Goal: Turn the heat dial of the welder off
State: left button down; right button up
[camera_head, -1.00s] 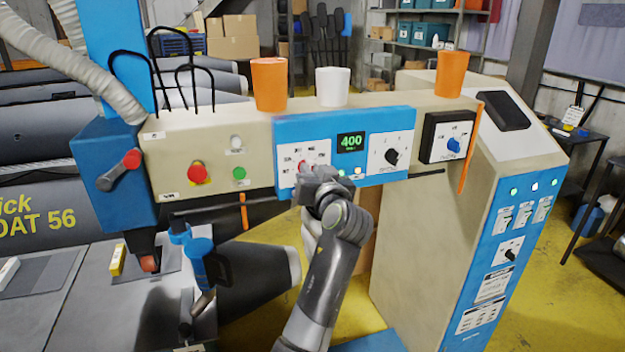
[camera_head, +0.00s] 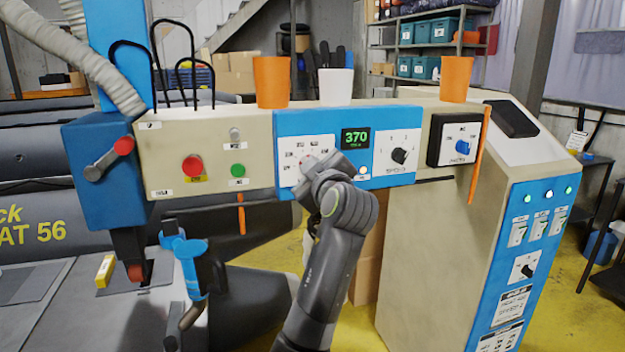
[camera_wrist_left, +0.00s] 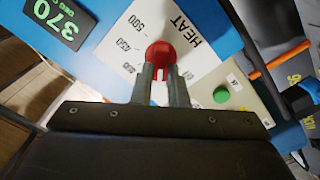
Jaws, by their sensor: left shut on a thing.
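The red heat dial (camera_wrist_left: 161,52) sits on a white scale plate marked HEAT in the left wrist view. My left gripper (camera_wrist_left: 161,82) is shut on the dial, one finger on each side. In the head view my left gripper (camera_head: 308,176) covers most of the dial, on the left white plate of the blue control panel (camera_head: 290,125). The green display (camera_head: 355,138) reads 370, and it also shows in the wrist view (camera_wrist_left: 58,18). The dial's exact pointer setting is hard to read. My right gripper is not in view.
A black knob (camera_head: 400,156) and a blue knob (camera_head: 462,147) are right of the dial. A red button (camera_head: 192,165) and green button (camera_head: 238,170) are left. Orange cups (camera_head: 271,82) and a white cup (camera_head: 335,86) stand on top. A blue torch-like tool (camera_head: 190,262) hangs below.

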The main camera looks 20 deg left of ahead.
pick_arm(q)
jog(key=n+b, duration=0.2)
jog(key=n, duration=0.1)
jog(key=n+b, duration=0.2)
jog(key=n, duration=0.2)
jog(key=n+b, duration=0.2)
jog(key=n, duration=0.2)
jog(key=shift+a+f, duration=0.1)
jog(key=shift+f, duration=0.3)
jog(key=shift+n, duration=0.5)
jog(key=c, duration=1.4)
grip_release()
jog(key=shift+c, duration=0.2)
